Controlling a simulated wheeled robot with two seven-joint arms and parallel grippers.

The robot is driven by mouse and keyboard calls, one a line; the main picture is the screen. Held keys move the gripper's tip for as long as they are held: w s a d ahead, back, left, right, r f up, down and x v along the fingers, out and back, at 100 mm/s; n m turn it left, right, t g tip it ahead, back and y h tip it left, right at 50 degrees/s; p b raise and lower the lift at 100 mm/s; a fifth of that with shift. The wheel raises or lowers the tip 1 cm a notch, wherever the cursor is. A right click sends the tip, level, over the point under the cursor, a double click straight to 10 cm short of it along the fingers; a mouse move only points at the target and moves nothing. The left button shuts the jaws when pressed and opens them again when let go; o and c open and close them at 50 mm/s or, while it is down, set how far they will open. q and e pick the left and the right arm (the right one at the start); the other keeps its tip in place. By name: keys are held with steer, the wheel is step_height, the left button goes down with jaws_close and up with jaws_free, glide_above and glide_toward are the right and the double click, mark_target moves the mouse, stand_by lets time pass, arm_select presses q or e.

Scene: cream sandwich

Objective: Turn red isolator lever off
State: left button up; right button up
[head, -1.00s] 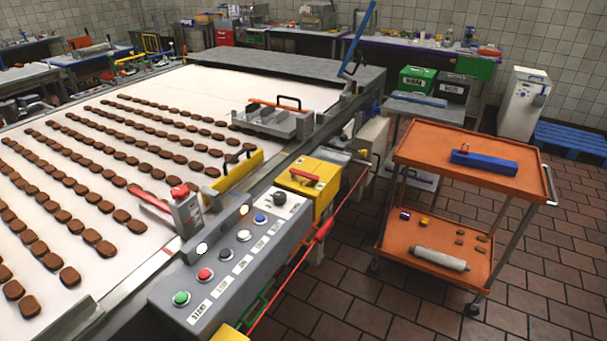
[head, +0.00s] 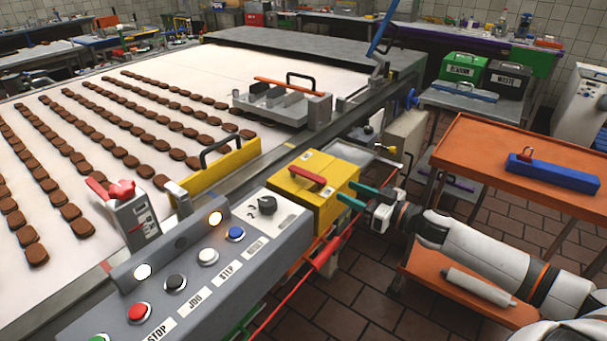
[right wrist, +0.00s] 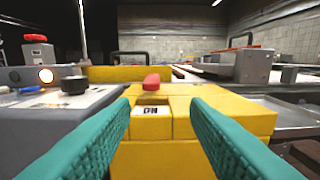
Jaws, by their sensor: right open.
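The red isolator lever (head: 307,175) sits on top of a yellow box (head: 322,205) at the far end of the grey control panel. In the right wrist view the lever (right wrist: 152,82) stands above a label reading "ON" (right wrist: 151,110) on the yellow box (right wrist: 180,125). My right gripper (head: 354,195) has teal fingers and is just right of the yellow box in the head view. In the right wrist view the fingers (right wrist: 158,130) are apart and empty, one on each side of the lever's line, with the lever beyond them. My left gripper is not in view.
The grey control panel (head: 165,318) with several buttons lies left of the box. A yellow guard with a black handle (head: 222,172) stands behind. An orange trolley (head: 470,165) stands at right. A red cable (head: 305,285) runs along the front.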

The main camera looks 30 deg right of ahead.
mark_target(310, 174)
steer(key=x, duration=0.8)
steer(key=a+r+p+x, duration=0.1)
steer(key=x, duration=0.3)
steer(key=shift+s, duration=0.2)
jaws_close()
